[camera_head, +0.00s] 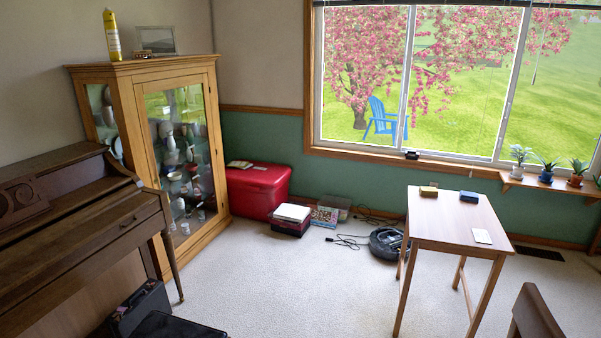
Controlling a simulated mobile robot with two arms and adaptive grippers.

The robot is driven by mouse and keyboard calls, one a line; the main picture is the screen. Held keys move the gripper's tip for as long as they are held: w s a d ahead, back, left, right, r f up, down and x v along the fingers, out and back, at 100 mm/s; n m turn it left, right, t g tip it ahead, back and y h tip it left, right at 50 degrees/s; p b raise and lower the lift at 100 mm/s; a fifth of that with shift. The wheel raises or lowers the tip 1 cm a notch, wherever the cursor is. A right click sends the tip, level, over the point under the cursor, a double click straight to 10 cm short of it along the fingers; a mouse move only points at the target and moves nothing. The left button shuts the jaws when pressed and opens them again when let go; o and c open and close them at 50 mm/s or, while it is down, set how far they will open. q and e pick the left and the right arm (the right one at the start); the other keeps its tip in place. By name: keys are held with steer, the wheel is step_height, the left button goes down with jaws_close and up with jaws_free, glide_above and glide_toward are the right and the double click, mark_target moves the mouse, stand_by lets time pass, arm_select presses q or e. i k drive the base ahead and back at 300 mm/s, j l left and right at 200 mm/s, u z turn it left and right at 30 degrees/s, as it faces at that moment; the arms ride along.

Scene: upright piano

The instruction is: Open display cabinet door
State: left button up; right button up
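The display cabinet (217,220) stands at the left against the wall, a light wooden case with glass sides. Its glass door (180,150) faces right and towards me, and it looks shut. Pale crockery and vases show behind the glass on several shelves. I cannot make out a handle on the door. Neither of my grippers is in view.
An upright piano (80,225) stands at the left, in front of the cabinet's near side. A red bin (258,192) sits just right of the cabinet. A small wooden table (450,222) stands at the right. The carpet (290,285) between is clear.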

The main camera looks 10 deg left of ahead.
mark_target(140, 89)
steer(key=i+j, duration=0.2)
steer(key=i, duration=0.65)
steer(key=i+j+u, duration=0.15)
steer(key=i, duration=0.75)
steer(key=i+u, duration=0.25)
steer(key=i, duration=0.25)
steer(key=i+l+u, duration=0.1)
steer(key=i+u, duration=0.2)
steer(key=i, duration=0.25)
steer(key=i+l+u, duration=0.25)
steer(key=i, duration=0.25)
